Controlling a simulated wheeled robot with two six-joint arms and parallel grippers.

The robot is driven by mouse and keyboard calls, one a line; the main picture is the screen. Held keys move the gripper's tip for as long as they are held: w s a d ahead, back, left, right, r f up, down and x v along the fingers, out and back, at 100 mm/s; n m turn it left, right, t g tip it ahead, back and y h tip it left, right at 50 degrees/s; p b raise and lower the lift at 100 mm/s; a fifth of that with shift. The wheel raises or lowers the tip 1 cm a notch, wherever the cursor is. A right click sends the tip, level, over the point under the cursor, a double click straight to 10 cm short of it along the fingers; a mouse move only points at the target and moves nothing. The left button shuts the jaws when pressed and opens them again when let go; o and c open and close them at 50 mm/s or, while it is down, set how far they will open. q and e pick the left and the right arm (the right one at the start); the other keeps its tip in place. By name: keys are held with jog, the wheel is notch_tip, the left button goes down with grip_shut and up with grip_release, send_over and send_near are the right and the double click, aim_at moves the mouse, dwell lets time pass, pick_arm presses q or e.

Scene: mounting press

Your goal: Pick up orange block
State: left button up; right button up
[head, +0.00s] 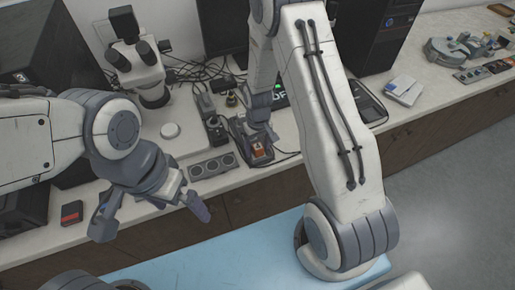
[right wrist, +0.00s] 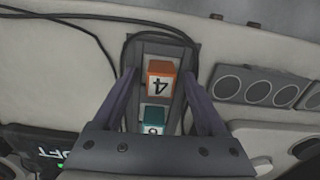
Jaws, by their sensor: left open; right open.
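The orange block (right wrist: 163,80) has a white face with a black 4. It sits in a dark, narrow holder (right wrist: 153,50), with a teal block (right wrist: 154,117) in line beside it. In the head view the orange block (head: 258,147) shows small on the bench, just below my right gripper (head: 262,132). In the right wrist view my right gripper (right wrist: 158,77) is open, its fingers on either side of the blocks with gaps; I cannot tell exact height. My left gripper (head: 152,226) is open and empty in front of the bench at left.
A grey panel with round sockets (head: 212,166) lies left of the holder. A microscope (head: 140,65), cables and small devices stand behind. A white box (head: 404,90) lies at right. A dark red-marked box (head: 72,213) lies at left.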

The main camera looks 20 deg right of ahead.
jog(key=shift+c, duration=0.3)
grip_shut()
jog(key=shift+r, duration=0.1)
